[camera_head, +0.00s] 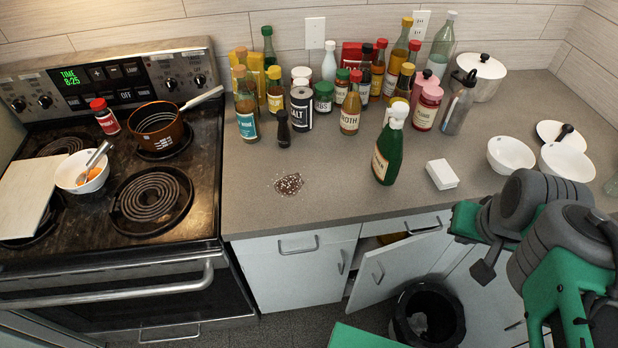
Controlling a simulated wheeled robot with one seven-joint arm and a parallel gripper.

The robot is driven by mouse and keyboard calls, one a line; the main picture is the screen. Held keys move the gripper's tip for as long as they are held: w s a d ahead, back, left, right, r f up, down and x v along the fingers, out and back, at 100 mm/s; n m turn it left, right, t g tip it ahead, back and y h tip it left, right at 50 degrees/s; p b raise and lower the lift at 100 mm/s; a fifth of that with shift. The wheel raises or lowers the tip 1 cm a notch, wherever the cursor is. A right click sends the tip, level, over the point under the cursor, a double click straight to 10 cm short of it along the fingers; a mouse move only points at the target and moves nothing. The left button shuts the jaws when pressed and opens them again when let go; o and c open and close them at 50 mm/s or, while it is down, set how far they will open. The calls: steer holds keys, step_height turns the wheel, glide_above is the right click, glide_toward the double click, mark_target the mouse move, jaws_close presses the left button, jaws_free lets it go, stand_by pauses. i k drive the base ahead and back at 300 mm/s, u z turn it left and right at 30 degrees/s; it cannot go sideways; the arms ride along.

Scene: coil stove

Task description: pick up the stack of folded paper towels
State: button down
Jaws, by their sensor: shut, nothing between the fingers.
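The stack of folded paper towels (441,174) is a small white block lying on the grey counter, right of a green bottle and left of the white bowls. Nothing touches it. My gripper (486,268) shows as a dark finger-like part at the lower right, below and right of the stack, in front of the counter's edge. It is shut and empty, well apart from the stack. My green and grey arm hides part of the gripper and the right part of the counter front.
A green bottle (388,150) stands close left of the stack. Bowls (511,154) are to the right, and several bottles and jars stand behind. A cabinet door (390,275) hangs open above a black bin (428,310). The stove (110,200) is at left.

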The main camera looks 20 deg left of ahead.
mark_target(443, 176)
steer(key=z, duration=0.35)
steer(key=k, duration=0.25)
steer(key=u, duration=1.25)
steer(key=i, duration=0.5)
